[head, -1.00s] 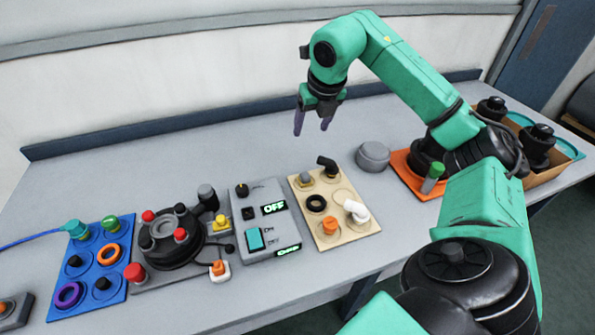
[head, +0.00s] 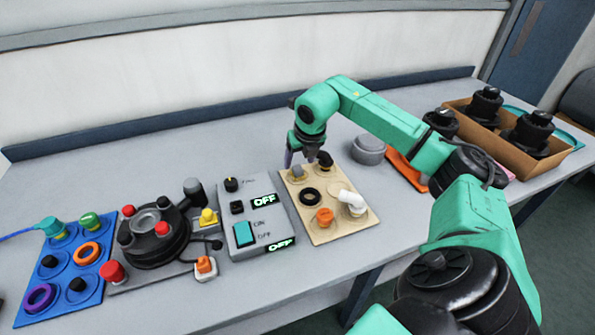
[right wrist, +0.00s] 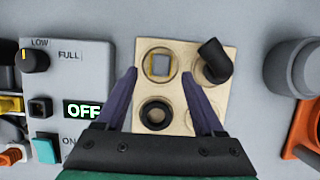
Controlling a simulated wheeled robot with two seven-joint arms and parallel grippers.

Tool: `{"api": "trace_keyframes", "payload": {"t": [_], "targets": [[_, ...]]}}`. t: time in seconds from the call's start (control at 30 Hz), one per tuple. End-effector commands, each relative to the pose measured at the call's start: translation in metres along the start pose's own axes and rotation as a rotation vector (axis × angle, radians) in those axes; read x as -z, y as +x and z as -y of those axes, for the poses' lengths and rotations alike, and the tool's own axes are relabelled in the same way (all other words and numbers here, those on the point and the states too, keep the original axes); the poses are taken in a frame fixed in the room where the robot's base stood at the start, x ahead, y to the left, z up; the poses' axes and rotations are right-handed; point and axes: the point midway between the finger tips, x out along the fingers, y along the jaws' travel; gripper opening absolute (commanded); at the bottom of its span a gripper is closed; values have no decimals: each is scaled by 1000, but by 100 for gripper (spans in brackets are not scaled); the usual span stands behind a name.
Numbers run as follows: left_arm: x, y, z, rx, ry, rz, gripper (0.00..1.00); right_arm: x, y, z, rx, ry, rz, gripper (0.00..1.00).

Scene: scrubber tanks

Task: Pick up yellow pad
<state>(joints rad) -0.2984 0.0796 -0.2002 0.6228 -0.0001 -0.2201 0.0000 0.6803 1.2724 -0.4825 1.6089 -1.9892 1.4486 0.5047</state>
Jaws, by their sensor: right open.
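A small square piece with yellowish edges and a grey middle (right wrist: 159,65) sits at the upper left spot of a beige board (head: 322,232). In the head view it shows as a small grey top (head: 297,172). It is the closest match to a yellow pad that I see on this board. My right gripper (head: 298,158) is open and empty above the board's far edge. In the right wrist view its purple fingertips (right wrist: 159,75) lie apart, left and right of the piece; I cannot tell the height gap. My left gripper is not in view.
The beige board also bears a black elbow (right wrist: 214,62), a black ring (right wrist: 156,115), an orange cap (head: 324,216) and a white elbow (head: 352,202). The table behind is clear.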

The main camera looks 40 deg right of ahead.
Motion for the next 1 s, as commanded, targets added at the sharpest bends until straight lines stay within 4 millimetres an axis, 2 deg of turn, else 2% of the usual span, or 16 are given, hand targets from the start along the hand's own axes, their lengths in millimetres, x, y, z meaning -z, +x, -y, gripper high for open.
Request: {"api": "trace_keyframes", "payload": {"t": [0.13,0.23,0.47,0.57,0.6,0.67,1.0], "targets": [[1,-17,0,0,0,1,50,0,24,2,-1,0,-6,70],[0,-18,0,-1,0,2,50,1,42,2,-1,1,-4,70],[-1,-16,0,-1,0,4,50,1,48,2,1,-1,0,70],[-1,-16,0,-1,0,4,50,1,48,2,1,-1,0,36],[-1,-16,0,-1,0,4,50,1,48,2,1,-1,0,20],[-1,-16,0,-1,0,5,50,1,48,2,1,-1,0,0],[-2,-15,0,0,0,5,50,-2,43,2,0,-1,2,0]]}}
